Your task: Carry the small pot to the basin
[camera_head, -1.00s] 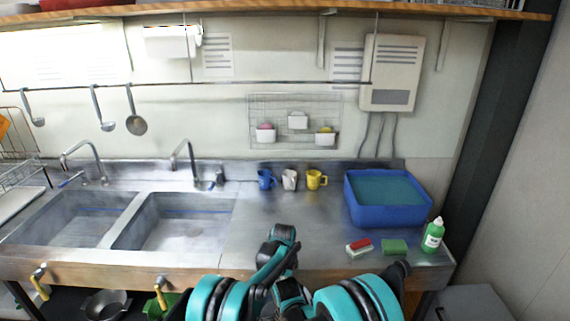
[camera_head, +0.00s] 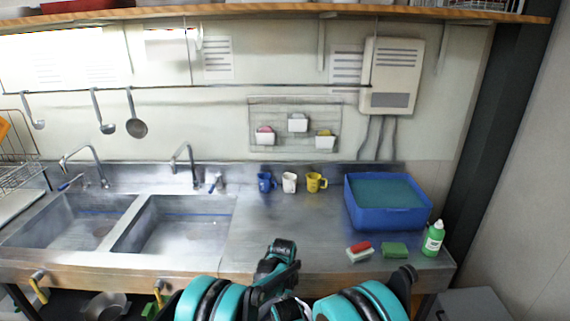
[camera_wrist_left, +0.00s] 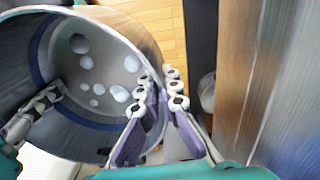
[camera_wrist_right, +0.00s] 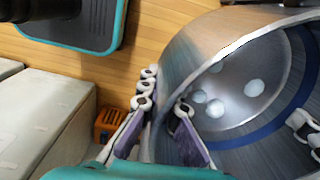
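The pot (camera_wrist_left: 60,118) is a round grey metal vessel with a dark blue band inside and several pale round spots on its inner bottom. It also fills the right of the right wrist view (camera_wrist_right: 265,140). My left gripper (camera_wrist_left: 160,95) is shut on its wall, one finger inside and one outside. My right gripper (camera_wrist_right: 165,100) is likewise shut on the opposite wall. The head view does not show the pot or the grippers. A blue basin (camera_head: 390,219) with a teal surface inside stands on the right of the steel counter.
Two sinks (camera_head: 178,222) with taps are at the left of the counter (camera_head: 285,225). Several cups stand at the back. The middle is clear.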

